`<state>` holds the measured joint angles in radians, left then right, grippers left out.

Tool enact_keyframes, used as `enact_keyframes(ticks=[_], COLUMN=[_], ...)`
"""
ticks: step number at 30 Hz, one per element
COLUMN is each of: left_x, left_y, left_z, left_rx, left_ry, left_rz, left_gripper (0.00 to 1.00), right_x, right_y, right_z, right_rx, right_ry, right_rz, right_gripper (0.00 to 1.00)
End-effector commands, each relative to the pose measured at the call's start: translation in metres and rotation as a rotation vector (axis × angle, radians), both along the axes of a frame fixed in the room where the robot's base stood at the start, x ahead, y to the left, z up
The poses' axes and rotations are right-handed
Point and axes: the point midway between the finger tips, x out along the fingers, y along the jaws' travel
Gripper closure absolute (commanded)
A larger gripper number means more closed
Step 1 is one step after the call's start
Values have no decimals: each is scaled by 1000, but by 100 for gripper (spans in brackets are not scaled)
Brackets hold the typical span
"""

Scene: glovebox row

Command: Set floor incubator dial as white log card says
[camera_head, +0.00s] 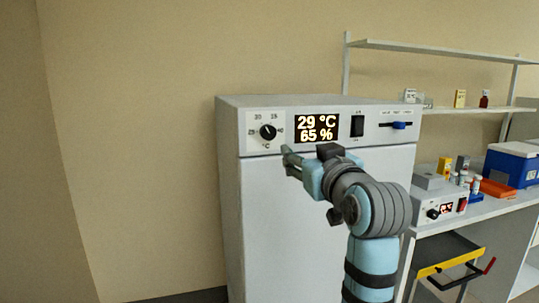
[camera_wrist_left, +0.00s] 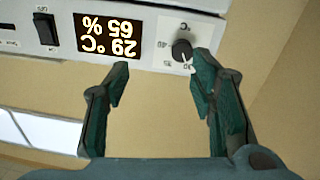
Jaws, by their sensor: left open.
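The floor incubator (camera_head: 330,210) is a tall white cabinet. Its black dial (camera_head: 268,132) sits at the left of the top panel, with a printed scale around it. The display (camera_head: 317,128) reads 29 °C and 65 %. My left gripper (camera_head: 287,160) is open and empty, just below and right of the dial in the head view. In the left wrist view, which is upside down, the dial (camera_wrist_left: 182,50) lies beyond the fingertips, nearer the right-hand finger. A small white card (camera_head: 410,95) stands on the wall shelf; its writing is too small to read. My right gripper is not in view.
A rocker switch (camera_head: 357,126) and blue slider (camera_head: 398,125) are right of the display. A yellow card (camera_head: 460,98) and small red item (camera_head: 484,100) share the shelf. The right-hand bench holds a small device (camera_head: 440,210), an orange tray (camera_head: 497,189) and a blue box (camera_head: 511,165).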

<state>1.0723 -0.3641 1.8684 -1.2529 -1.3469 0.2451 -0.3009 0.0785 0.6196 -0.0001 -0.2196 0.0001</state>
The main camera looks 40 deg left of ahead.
Motion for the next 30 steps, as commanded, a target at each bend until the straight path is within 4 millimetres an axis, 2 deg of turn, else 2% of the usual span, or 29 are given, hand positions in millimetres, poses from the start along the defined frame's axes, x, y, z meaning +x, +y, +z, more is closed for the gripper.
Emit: enact_keyframes(ticks=[1,4,8,16,21,24,30], left_x=[-19,-36,-31,-20,11,27,44], left_y=[4,9,15,33,81,102,124], left_z=[13,25,30,37,27,24,23], left_rx=[-40,-83,-85,-78,-72,-74,-78], left_ry=[-54,-99,-96,-93,-95,-95,-96], left_rz=[30,61,66,63,67,66,62], left_gripper=[49,49,49,49,49,49,49], right_x=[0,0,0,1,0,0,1], right_y=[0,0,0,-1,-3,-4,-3], right_z=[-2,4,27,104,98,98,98], right_rx=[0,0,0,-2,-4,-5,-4], right_ry=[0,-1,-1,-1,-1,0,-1], right_rz=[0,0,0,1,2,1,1], right_gripper=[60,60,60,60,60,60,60])
